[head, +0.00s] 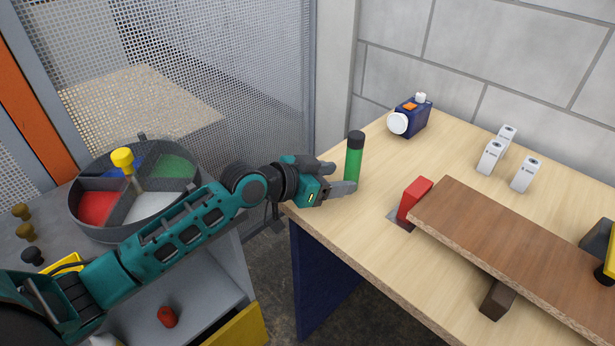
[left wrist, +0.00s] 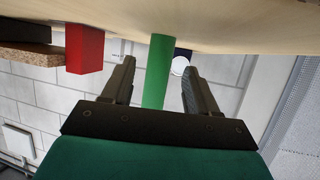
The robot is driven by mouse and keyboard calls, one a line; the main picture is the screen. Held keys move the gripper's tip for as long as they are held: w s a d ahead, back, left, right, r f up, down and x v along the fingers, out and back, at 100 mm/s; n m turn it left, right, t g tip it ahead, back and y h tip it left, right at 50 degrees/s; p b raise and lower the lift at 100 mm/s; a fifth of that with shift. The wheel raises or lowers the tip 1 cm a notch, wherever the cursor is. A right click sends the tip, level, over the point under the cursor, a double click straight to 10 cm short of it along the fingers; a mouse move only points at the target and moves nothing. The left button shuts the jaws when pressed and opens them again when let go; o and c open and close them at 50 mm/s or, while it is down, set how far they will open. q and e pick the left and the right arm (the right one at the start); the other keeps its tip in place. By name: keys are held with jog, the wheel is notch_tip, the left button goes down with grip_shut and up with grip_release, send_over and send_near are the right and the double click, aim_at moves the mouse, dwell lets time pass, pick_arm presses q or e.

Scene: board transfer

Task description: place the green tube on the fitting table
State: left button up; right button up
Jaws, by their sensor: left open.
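The green tube (head: 353,165) with a black cap stands upright on the light wood table (head: 380,235), near its left edge. My left gripper (head: 343,178) is open at the tube's left side, low over the table edge. In the left wrist view, which looks upside down, the tube (left wrist: 159,75) shows between the two spread fingers (left wrist: 157,66), with a gap on each side. The tube's capped end is hidden there behind the gripper body. My right gripper is not in view.
A brown board (head: 520,235) rests on supports, with a red block (head: 414,197) at its left end. A blue device (head: 411,117) and white boxes (head: 525,174) stand behind. A divided round tray (head: 130,212) sits on the grey bench at left. A gap separates bench and table.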

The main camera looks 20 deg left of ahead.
pick_arm(q)
jog(key=v, duration=0.9)
jog(key=shift+f, duration=0.1)
